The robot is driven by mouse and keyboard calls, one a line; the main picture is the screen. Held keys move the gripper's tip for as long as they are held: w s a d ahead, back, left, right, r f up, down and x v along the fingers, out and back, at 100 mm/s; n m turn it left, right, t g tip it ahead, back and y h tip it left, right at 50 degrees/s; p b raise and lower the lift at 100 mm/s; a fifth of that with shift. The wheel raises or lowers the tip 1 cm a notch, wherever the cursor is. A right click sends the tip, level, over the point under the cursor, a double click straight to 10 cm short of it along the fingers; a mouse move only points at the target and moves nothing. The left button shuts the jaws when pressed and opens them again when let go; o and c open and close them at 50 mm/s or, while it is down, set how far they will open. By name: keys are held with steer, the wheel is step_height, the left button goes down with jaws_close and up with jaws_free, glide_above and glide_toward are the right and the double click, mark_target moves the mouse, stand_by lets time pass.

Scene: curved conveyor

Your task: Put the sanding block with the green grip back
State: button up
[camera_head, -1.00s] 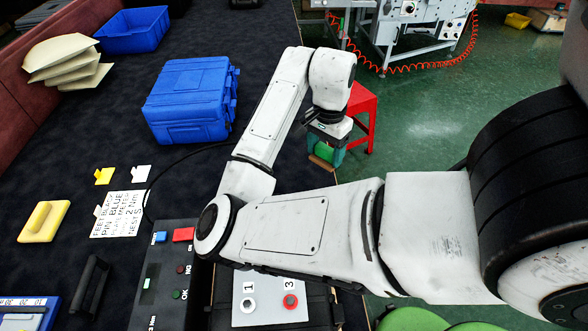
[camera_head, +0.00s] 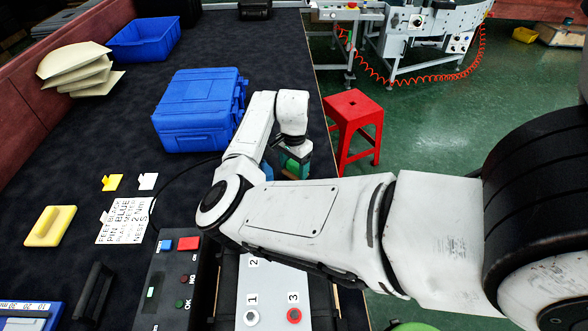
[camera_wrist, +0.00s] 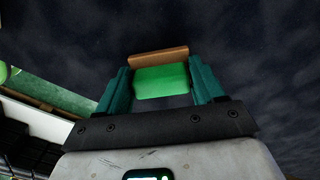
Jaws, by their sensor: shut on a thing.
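The sanding block shows in the wrist view with its green grip (camera_wrist: 162,81) between the two teal fingers of my gripper (camera_wrist: 162,84). Its brown sanding base (camera_wrist: 158,55) points away from the palm. My gripper is shut on the green grip. In the head view my gripper (camera_head: 295,165) is at the right edge of the dark table, right of the blue case, and the arm partly hides it. The dark table top fills the background of the wrist view. I cannot tell how high the block is above it.
A blue case (camera_head: 198,110) stands left of my gripper, with a blue bin (camera_head: 150,38) behind it. A control box (camera_head: 165,285) and a numbered button panel (camera_head: 270,295) lie at the front. A red stool (camera_head: 353,125) stands on the floor to the right. Dark table is bare behind my gripper.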

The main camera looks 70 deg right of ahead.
mark_target(294, 165)
steer(key=shift+f, duration=0.75)
steer(key=shift+f, duration=0.15)
steer(key=o, duration=1)
step_height(294, 165, up, 12)
steer(key=shift+r, duration=0.2)
